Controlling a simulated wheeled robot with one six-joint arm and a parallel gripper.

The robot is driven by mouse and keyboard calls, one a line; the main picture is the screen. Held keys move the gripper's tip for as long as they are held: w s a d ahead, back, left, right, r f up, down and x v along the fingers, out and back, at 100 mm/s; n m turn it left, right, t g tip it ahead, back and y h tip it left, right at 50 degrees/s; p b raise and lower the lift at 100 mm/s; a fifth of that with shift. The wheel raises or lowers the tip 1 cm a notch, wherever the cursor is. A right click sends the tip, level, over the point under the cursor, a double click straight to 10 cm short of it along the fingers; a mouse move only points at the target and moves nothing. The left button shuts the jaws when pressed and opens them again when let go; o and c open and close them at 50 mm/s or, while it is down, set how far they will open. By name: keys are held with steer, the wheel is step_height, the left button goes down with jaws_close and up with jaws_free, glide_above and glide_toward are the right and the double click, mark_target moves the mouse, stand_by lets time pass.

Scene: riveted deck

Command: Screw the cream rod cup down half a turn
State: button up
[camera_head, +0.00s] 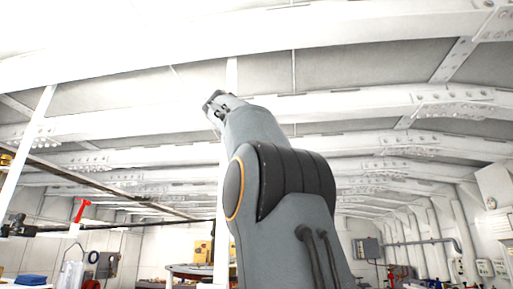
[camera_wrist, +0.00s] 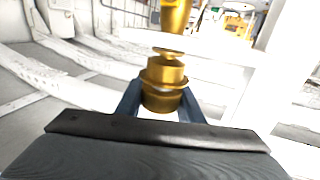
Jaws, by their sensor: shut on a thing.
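In the wrist view, a brass-gold, collared cup-like piece (camera_wrist: 164,86) sits between the two dark fingers of my gripper (camera_wrist: 160,103), which is shut on it. Its colour looks gold here rather than cream. Just above it in the picture is a narrower gold piece (camera_wrist: 174,16), cut off by the top edge; I cannot tell whether the two join. In the head view, my gripper (camera_head: 216,107) is raised high at the end of my arm, and the gold piece cannot be made out there.
White riveted beams (camera_head: 330,105) run overhead close to my gripper. A thin white post (camera_head: 222,200) stands behind my arm. A round table (camera_head: 190,271) stands low behind. A red-handled item (camera_head: 81,209) is at the left.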

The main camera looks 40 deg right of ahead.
steer(key=shift+s+d+r+m+g+h+p, duration=0.15)
steer(key=shift+m+g+h+p, duration=0.15)
steer(key=shift+m+g, duration=0.35)
steer(key=shift+s+a+f+m+g+h+p, duration=0.15)
steer(key=shift+m+g+p, duration=0.25)
steer(key=shift+g, duration=0.55)
steer(key=shift+s+d+r+m+g+h+p, duration=0.2)
steer(key=shift+m+g+p, duration=0.25)
steer(key=shift+g, duration=0.35)
steer(key=shift+s+a, duration=0.1)
steer(key=o, duration=1.1)
steer(key=shift+f, duration=0.1)
steer(key=shift+a+f, duration=0.1)
steer(key=shift+a, duration=0.25)
steer(key=shift+s+a+b, duration=0.2)
steer(key=shift+a+b, duration=0.35)
steer(key=shift+a, duration=1.2)
steer(key=shift+s+a+b, duration=0.2)
steer(key=shift+a+b, duration=0.35)
steer(key=shift+a, duration=1.2)
